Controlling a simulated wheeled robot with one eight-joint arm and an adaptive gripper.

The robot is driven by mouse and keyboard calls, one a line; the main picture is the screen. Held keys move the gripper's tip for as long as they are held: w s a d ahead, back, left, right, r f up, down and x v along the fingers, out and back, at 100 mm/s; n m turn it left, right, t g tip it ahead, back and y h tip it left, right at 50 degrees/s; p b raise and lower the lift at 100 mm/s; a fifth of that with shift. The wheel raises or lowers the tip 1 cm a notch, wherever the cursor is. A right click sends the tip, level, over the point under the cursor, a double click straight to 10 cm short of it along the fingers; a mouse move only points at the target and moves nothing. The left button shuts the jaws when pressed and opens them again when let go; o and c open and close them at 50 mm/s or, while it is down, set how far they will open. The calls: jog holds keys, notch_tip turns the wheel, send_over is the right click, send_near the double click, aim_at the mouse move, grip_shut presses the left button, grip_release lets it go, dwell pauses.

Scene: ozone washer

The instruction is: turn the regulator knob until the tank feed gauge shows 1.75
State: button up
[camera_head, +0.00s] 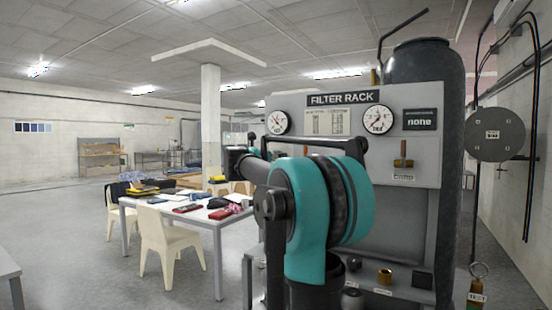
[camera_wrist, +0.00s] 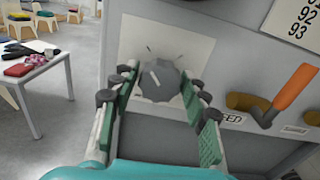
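The regulator knob (camera_wrist: 160,80) is a grey scalloped dial with a white pointer line, on a pale square plate in the wrist view. My gripper (camera_wrist: 163,82) has its green-padded fingers on either side of the knob, apart, with small gaps visible. In the head view the knob and my fingertips are hidden behind my teal arm. Two round white gauges, a left gauge (camera_head: 277,123) and a right gauge (camera_head: 378,121), sit on the filter rack panel (camera_head: 435,150). Their labels and readings are too small to read surely, so I cannot tell which is the tank feed gauge.
An orange-handled lever valve (camera_wrist: 293,92) is right of the knob, above a label partly reading "EED". A dark tank (camera_head: 428,65) stands behind the rack. A cluttered table (camera_head: 215,222) and a cream chair (camera_head: 170,240) stand to the left. Open floor lies beyond.

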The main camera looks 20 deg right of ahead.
jog(key=c, duration=0.7)
jog(key=shift+m, duration=1.1)
jog(key=shift+c, duration=0.2)
jog(key=o, duration=1.2)
jog(key=v, duration=1.2)
jog(key=shift+s+f, duration=0.1)
